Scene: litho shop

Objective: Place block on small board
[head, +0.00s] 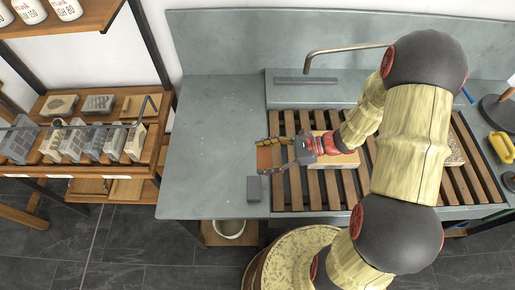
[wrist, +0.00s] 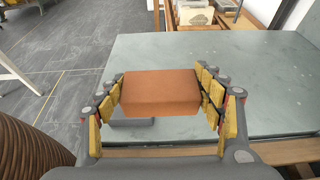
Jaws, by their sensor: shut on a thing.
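An orange-brown block (wrist: 160,92) is held between the two yellow-padded fingers of my gripper (wrist: 161,82) in the wrist view. In the head view my gripper (head: 267,156) reaches left over the left end of the wooden slats, with the block (head: 264,159) in its fingers. The block appears to be above the surface. A pale, flat board-like slab (head: 345,160) lies on the slats, partly hidden by my gripper and arm. I cannot tell whether it is the small board.
A dark grey block (head: 254,189) lies on the grey counter (head: 205,150), just below my gripper in the head view. The counter's left part is clear. A shelf (head: 42,104) with stones and boards stands at left. A bent tap (head: 345,48) rises behind the slats (head: 298,197).

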